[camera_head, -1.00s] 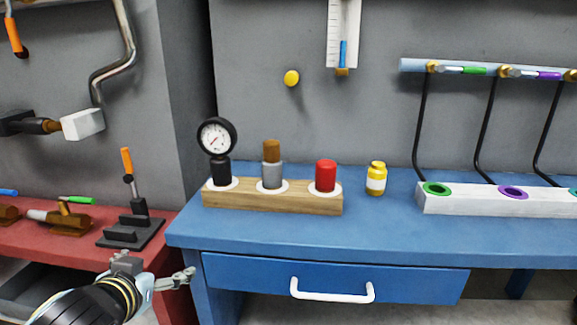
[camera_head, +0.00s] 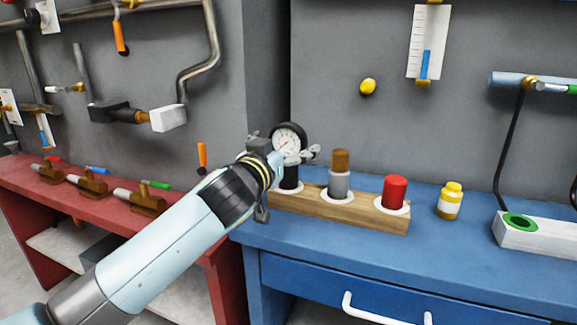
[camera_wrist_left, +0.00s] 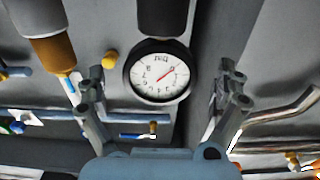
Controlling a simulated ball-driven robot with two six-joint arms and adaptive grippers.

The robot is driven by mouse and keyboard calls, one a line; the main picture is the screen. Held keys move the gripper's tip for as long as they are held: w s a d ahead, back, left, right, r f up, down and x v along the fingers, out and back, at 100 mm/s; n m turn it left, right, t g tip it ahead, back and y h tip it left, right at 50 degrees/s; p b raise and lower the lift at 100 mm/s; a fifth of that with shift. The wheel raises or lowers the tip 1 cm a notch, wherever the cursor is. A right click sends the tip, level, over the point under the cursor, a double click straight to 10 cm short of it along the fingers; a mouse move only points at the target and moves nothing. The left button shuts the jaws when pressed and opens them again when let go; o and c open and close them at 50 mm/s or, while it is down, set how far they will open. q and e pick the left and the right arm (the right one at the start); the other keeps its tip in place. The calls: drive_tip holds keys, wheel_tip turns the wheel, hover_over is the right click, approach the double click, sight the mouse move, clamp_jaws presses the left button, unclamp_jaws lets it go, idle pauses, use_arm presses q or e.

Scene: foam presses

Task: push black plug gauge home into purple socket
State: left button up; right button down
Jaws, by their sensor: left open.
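The black plug gauge (camera_head: 287,138) stands upright in the wooden rack, its round white dial facing out. In the left wrist view the gauge (camera_wrist_left: 161,74) appears upside down, its dial between my two spread fingers. My left gripper (camera_head: 284,160) is open, just in front of the gauge, and partly hides it. No finger is clearly seen touching it. The purple socket is out of view; of the white socket block (camera_head: 545,236), only the end with the green socket (camera_head: 519,221) shows. My right gripper is not in view.
The wooden rack (camera_head: 368,216) also holds a grey and brown plug (camera_head: 340,180) and a red plug (camera_head: 396,190) close by. A yellow jar (camera_head: 450,201) stands to their right. The blue bench (camera_head: 450,252) is clear in front. A red bench (camera_head: 40,200) stands at left.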

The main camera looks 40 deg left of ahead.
use_arm(q)
drive_tip(key=shift+x, duration=1.25)
drive_tip(key=shift+s, duration=0.1)
drive_tip(key=c, duration=1.8)
